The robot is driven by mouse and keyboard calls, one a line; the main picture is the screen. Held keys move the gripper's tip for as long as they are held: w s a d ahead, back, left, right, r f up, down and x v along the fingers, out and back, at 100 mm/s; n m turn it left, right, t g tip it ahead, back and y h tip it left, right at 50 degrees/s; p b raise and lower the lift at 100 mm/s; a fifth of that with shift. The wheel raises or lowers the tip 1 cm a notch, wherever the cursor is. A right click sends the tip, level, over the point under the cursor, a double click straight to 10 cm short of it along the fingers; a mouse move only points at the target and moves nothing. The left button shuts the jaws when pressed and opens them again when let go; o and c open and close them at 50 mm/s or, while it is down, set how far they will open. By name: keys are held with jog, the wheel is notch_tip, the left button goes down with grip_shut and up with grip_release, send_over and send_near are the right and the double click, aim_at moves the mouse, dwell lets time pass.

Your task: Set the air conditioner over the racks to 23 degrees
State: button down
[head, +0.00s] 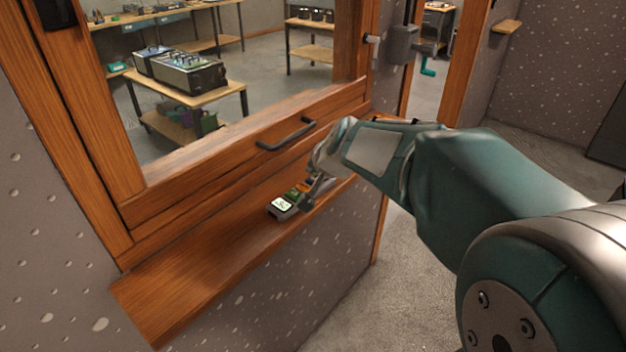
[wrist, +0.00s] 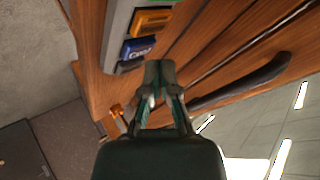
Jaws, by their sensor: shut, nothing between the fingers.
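A small remote (head: 281,207) with a lit screen lies on the wooden sill under the window; its digits are too small to read surely. In the wrist view part of the remote (wrist: 117,38) shows at the top, with an orange button (wrist: 153,21) and a blue button (wrist: 137,49) marked "Cool". My gripper (head: 308,202) is over the right end of the remote and hides part of it. In the wrist view my gripper (wrist: 159,72) is shut and empty, its tips just beside the blue button; I cannot tell whether they touch. The air conditioner is not in view.
A dark handle (head: 286,134) sticks out from the window frame (head: 225,135) just above the sill (head: 200,275), close to my gripper. The sill left of the remote is bare. Tables with equipment stand beyond the glass.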

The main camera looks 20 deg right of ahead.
aim_at(314, 181)
jog(key=shift+f, duration=0.15)
jog(key=shift+f, duration=0.2)
jog(key=shift+f, duration=0.35)
dwell(0.9)
jog(key=shift+r, duration=0.75)
jog(key=shift+r, duration=0.1)
jog(key=shift+r, duration=2.4)
